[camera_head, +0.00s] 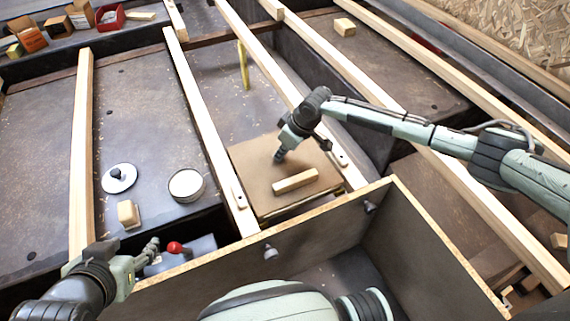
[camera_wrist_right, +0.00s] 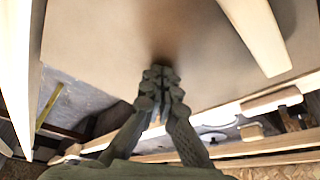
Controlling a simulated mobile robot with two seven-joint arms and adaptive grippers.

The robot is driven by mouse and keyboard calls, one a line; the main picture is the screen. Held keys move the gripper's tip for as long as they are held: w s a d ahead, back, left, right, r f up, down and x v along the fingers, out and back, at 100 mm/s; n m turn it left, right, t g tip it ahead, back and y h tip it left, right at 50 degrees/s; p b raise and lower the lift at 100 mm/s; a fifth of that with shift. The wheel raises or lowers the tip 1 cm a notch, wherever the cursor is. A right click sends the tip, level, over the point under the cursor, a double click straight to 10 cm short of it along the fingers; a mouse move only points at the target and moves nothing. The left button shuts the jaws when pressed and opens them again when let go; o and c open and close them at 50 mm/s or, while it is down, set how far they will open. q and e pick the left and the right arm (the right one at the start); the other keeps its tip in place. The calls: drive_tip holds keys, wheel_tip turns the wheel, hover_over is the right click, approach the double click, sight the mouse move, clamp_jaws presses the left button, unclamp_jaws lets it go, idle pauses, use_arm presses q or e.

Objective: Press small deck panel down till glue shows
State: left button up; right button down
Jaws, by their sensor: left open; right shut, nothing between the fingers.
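The small deck panel (camera_head: 250,170) is a brown board lying between two pale wooden beams, near the open box. A pale wood block (camera_head: 295,181) lies on it; the block also shows in the right wrist view (camera_wrist_right: 255,32). My right gripper (camera_head: 279,158) is shut and empty, pointing down at the panel left of the block's far side. In the right wrist view its fingertips (camera_wrist_right: 161,72) meet a dark shadow on the panel (camera_wrist_right: 110,35), at or very near contact. My left gripper (camera_head: 152,249) is open, low at the left, away from the panel.
An open box (camera_head: 330,235) with plywood edges stands in front of the panel. A round tin (camera_head: 187,184), a white disc with a dark knob (camera_head: 119,178) and a small block (camera_head: 128,213) lie left. A red knob (camera_head: 174,247) is beside my left gripper. Long beams (camera_head: 82,140) cross the floor.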

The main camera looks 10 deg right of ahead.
drive_tip(key=shift+r, duration=0.2)
use_arm(q)
drive_tip(key=s+a+f+n+g+y+p, duration=0.1)
drive_tip(key=s+a+f+g, duration=0.1)
drive_tip(key=s+a+g, duration=0.15)
drive_tip(key=s+a+f+g+y+p, duration=0.1)
drive_tip(key=s+a+f+g, duration=0.15)
drive_tip(key=s, duration=0.25)
use_arm(e)
wheel_tip(320, 180, up, 2)
drive_tip(key=shift+w+r, duration=0.1)
wheel_tip(320, 180, up, 2)
drive_tip(key=p, duration=0.2)
drive_tip(key=shift+r+p, duration=0.2)
drive_tip(key=shift+p, duration=0.2)
use_arm(q)
drive_tip(key=d+p+x, duration=0.2)
drive_tip(key=x, duration=1)
drive_tip(key=shift+s+f+h+p, duration=0.25)
drive_tip(key=shift+s+h+p, duration=0.1)
drive_tip(key=shift+h+p, duration=0.05)
use_arm(e)
wheel_tip(320, 180, up, 3)
drive_tip(key=shift+f, duration=0.15)
use_arm(q)
drive_tip(key=shift+r, duration=0.1)
